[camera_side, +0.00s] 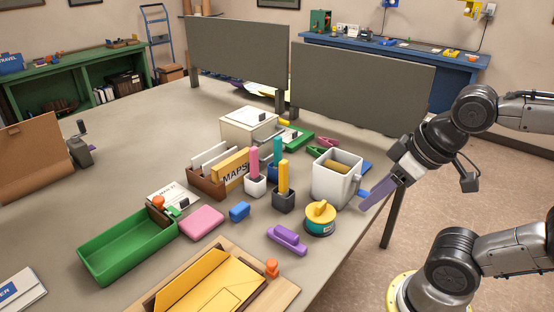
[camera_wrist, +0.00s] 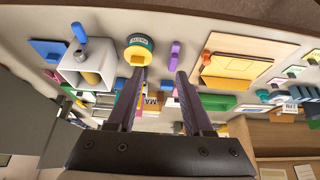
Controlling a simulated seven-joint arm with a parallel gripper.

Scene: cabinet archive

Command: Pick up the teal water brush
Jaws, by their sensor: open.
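A teal upright stick, which looks like the water brush (camera_side: 277,150), stands among the holders near the middle of the table in the side view. I cannot pick out the teal stick surely in the wrist view. My gripper (camera_side: 364,205) is open and empty, near the table's right edge, right of the teal stick and apart from it. Its two dark fingers (camera_wrist: 161,74) show spread in the wrist view.
A white bin (camera_side: 325,185) with a blue handle stands between my gripper and the cups. Grey panels (camera_side: 360,85) stand behind. The table's left part is clearer.

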